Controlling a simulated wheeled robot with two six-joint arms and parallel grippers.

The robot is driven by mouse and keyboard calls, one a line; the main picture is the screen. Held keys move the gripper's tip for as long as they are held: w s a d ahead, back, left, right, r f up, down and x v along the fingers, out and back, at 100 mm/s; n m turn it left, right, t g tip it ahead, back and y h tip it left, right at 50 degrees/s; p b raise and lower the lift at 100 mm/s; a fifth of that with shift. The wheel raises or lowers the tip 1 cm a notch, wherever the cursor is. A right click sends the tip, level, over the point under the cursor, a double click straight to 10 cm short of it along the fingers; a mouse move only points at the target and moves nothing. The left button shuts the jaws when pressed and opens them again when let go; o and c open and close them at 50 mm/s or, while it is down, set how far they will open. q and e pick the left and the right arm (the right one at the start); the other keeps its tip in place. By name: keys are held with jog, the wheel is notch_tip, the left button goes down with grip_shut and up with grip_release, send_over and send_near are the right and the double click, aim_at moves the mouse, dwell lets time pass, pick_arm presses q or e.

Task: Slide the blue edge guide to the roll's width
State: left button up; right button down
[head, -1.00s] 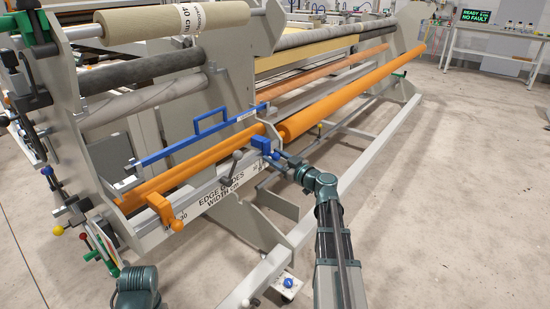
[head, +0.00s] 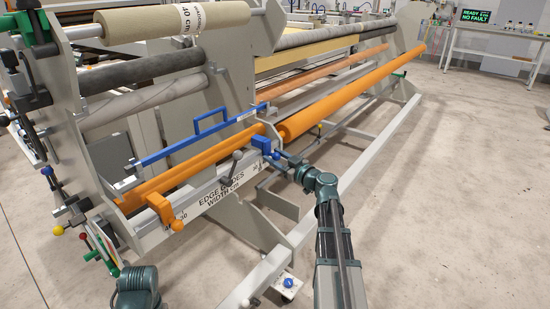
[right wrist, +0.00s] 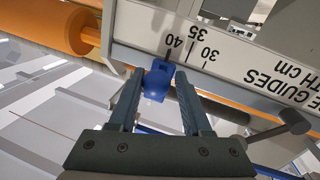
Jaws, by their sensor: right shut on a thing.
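The blue edge guide (head: 264,144) sits at the right end of the pale scale rail (head: 215,188), which reads "EDGE GUIDES WIDTH cm". In the right wrist view the blue edge guide (right wrist: 157,82) lies close to the "40" mark, past 35 and 30. My right gripper (head: 281,157) is shut on it. The right wrist view shows the fingers (right wrist: 158,88) either side of the guide. An orange edge guide (head: 164,210) sits at the rail's left end. The roll (head: 155,29) at the upper left is cream and labelled 40 cm. My left gripper is out of view.
A dark-knobbed lever (head: 238,156) stands on the rail, left of the blue guide. An orange roller (head: 350,92) runs behind the guide to the back right. A blue handled bar (head: 200,136) lies above the rail.

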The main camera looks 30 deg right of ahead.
jog(key=c, duration=0.5)
grip_release()
jog(key=shift+d, duration=0.2)
jog(key=shift+s, duration=0.1)
jog(key=s+d, duration=0.1)
jog(key=s, duration=0.8)
jog(key=s+d, duration=0.1)
jog(key=s, duration=0.3)
jog(key=shift+s+d, duration=0.15)
jog(key=shift+d, duration=0.2)
